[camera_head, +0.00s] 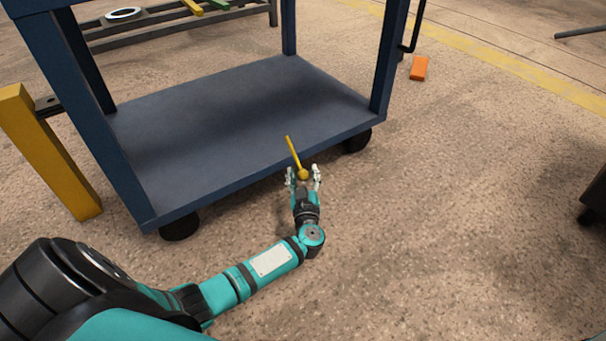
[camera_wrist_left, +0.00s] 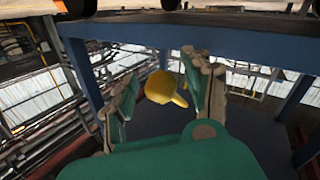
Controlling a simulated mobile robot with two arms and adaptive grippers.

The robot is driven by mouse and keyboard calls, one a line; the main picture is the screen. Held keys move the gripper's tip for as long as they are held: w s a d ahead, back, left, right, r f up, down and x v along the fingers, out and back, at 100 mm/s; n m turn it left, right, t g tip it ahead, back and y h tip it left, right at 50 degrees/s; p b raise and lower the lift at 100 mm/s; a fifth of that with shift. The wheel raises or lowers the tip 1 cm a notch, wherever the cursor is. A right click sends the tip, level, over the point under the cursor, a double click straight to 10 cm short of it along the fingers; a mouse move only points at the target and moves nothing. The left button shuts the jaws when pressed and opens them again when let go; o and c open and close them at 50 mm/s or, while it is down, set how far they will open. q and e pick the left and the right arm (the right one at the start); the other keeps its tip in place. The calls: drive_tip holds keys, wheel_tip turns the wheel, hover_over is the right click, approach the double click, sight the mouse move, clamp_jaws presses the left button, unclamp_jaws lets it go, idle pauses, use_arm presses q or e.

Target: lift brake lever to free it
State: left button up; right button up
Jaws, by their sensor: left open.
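The yellow brake lever (camera_head: 294,153) is at the front edge of the blue cart's (camera_head: 250,90) lower shelf. It is a thin bar with a round knob at its near end. My left gripper (camera_head: 303,176) is open, with one finger on either side of the knob. In the left wrist view the yellow knob (camera_wrist_left: 162,88) sits between the two open fingers (camera_wrist_left: 165,92). Whether a finger touches it I cannot tell. My right gripper is not in view.
Black wheels (camera_head: 357,140) carry the cart. A yellow post (camera_head: 45,150) stands at its left. An orange block (camera_head: 419,68) lies on the floor behind right. The floor to the right of my left arm is clear.

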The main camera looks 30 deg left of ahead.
use_arm(q)
drive_tip(key=shift+c, duration=0.4)
clamp_jaws()
